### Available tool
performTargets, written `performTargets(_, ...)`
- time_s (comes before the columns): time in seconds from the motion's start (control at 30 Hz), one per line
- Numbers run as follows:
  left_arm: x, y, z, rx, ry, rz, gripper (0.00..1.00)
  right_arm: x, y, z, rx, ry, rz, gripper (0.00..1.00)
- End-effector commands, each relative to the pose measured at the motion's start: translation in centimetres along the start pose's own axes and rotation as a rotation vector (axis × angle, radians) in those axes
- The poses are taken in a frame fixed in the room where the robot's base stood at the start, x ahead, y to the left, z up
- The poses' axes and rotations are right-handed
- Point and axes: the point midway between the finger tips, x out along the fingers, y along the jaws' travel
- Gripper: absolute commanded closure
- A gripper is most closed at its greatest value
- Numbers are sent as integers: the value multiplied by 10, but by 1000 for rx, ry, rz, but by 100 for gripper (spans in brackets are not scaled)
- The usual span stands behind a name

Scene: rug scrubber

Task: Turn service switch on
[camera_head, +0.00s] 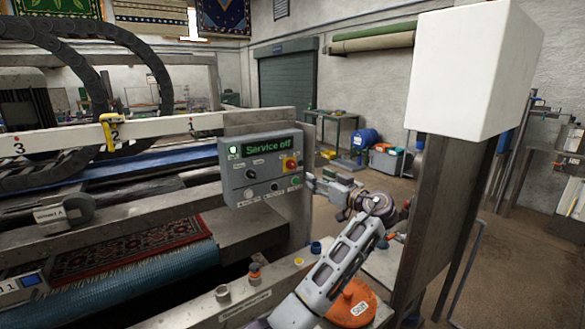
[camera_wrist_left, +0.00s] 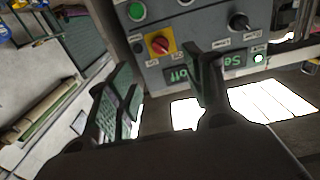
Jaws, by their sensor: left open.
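The grey control panel (camera_head: 262,190) has a green display (camera_head: 267,147) reading "Service off". A black rotary knob (camera_head: 250,174) is on its left part; it also shows in the left wrist view (camera_wrist_left: 238,22). A red knob on a yellow plate (camera_head: 290,163) is at the upper right and shows in the left wrist view (camera_wrist_left: 160,44). The small labels are too blurred to say which is the service switch. My left gripper (camera_head: 319,184) is open and empty just right of the panel. In the wrist view its fingers (camera_wrist_left: 160,75) spread before the upside-down panel, one covering part of the display.
A green button (camera_head: 295,181) and other small controls line the panel's lower edge. A white box on a post (camera_head: 470,70) stands right of my arm. A rug (camera_head: 130,248) lies on the machine at left.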

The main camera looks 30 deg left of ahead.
Motion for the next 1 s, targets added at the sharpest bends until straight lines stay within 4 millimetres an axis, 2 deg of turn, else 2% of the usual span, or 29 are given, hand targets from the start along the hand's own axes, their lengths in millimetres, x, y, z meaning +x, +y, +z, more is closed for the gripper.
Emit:
performTargets(0.23,0,0,0,0,-1,1,48,0,12,-6,-3,6,12,100)
performTargets(0.47,6,0,0,1,-1,0,48,-1,8,-13,0,12,8,100)
performTargets(0.67,25,0,-1,2,0,-2,48,-5,-6,-12,5,12,-7,100)
performTargets(1.0,69,-1,-1,2,0,-2,48,-16,-18,5,5,-9,-19,100)
